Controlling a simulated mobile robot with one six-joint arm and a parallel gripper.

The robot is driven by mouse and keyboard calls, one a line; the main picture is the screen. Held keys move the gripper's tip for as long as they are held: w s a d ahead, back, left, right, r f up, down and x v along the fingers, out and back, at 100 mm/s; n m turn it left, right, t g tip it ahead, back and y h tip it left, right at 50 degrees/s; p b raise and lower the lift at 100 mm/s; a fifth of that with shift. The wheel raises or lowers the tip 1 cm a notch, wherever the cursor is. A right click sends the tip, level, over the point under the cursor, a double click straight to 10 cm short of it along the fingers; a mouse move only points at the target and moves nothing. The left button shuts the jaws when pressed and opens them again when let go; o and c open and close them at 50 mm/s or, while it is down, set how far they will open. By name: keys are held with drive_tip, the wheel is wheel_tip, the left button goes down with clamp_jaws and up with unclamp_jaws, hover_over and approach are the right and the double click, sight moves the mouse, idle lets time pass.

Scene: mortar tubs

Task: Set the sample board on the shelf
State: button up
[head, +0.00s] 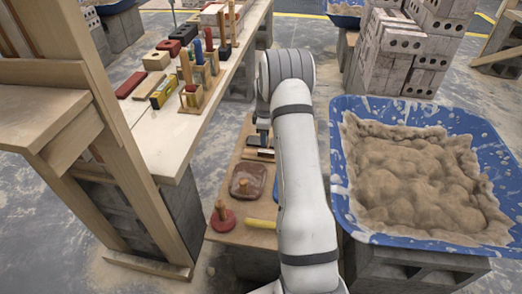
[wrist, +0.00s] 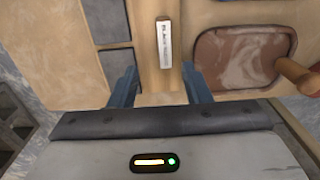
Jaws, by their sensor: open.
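My gripper (head: 262,130) is open, low over a small wooden table. In the wrist view its two blue-grey fingers (wrist: 160,88) stand either side of an upright wooden strip with a white label, whose text is only partly legible. This strip seems to belong to the sample board (wrist: 145,55); dark grey panels lie to its left. In the head view the board shows as a dark piece with a light label (head: 264,152), partly hidden by my arm. I cannot tell whether the fingers touch it. The likely shelf is a pale wooden ledge (head: 40,112) on a frame at left.
A red-brown plate (head: 247,181), a red tool with a wooden handle (head: 222,216) and a yellow piece (head: 261,223) lie on the low table. A long bench (head: 160,135) holds bricks and tools. A blue mortar tub (head: 345,215) stands right of my arm.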

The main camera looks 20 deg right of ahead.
sight(266, 151)
drive_tip(key=f+b, duration=0.1)
drive_tip(key=f, duration=0.1)
drive_tip(key=f+b, duration=0.1)
drive_tip(key=f, duration=0.1)
drive_tip(key=s+f+b, duration=0.1)
drive_tip(key=f, duration=0.2)
drive_tip(key=shift+d, duration=0.15)
drive_tip(key=shift+c, duration=0.3)
clamp_jaws()
